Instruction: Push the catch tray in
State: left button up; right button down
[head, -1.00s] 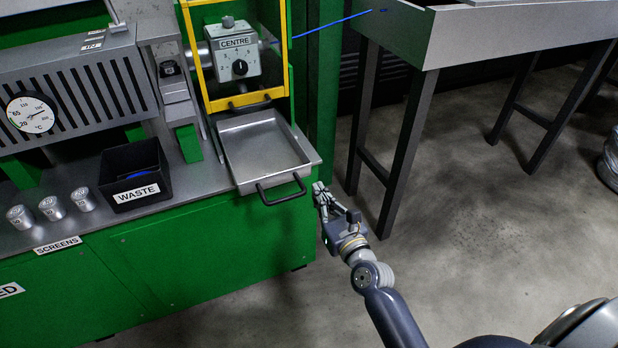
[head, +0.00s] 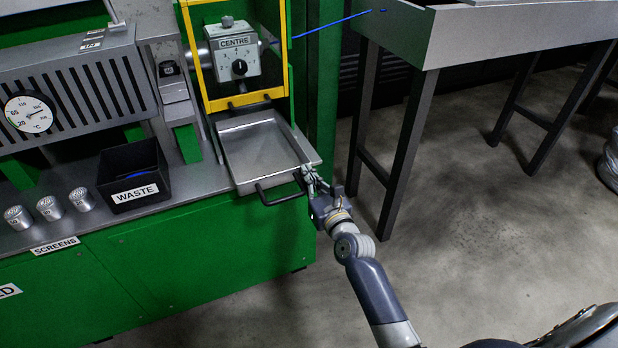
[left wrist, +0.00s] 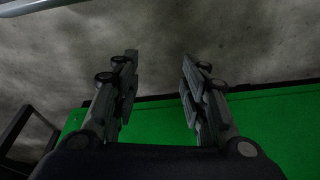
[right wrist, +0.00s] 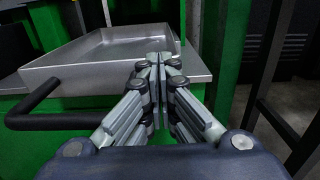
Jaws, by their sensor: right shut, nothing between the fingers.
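The catch tray (head: 262,147) is a shallow grey metal tray on the green machine, below the yellow-framed guard. Its front part juts out past the bench edge, with a black handle (head: 280,196) on its front. The tray also shows in the right wrist view (right wrist: 95,62), with its handle (right wrist: 30,113) at the left. My right gripper (head: 308,172) is shut and empty, its fingertips at the tray's front right corner; I cannot tell whether they touch it. It shows in its wrist view (right wrist: 159,60) too. My left gripper (left wrist: 158,60) is open and empty, seen only in its wrist view.
A black waste bin (head: 133,178) and several small screen cups (head: 50,208) stand on the bench to the left. A blue cable (head: 330,25) runs from the centring head (head: 232,52) to a grey trough (head: 490,35) at right. The floor in front is clear.

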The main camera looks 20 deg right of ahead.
jog(key=b, duration=0.2)
send_near(288, 151)
jog(key=shift+w+r, duration=0.85)
jog(key=shift+r, duration=0.25)
jog(key=w+b, duration=0.1)
jog(key=w, duration=0.3)
jog(key=w+b, duration=0.2)
jog(key=w, duration=0.1)
jog(key=shift+w+a, duration=0.1)
jog(key=shift+w, duration=0.55)
pick_arm(q)
notch_tip(288, 151, up, 9)
jog(key=t, duration=0.1)
jog(key=shift+s, duration=0.15)
pick_arm(e)
jog(key=shift+w, duration=0.1)
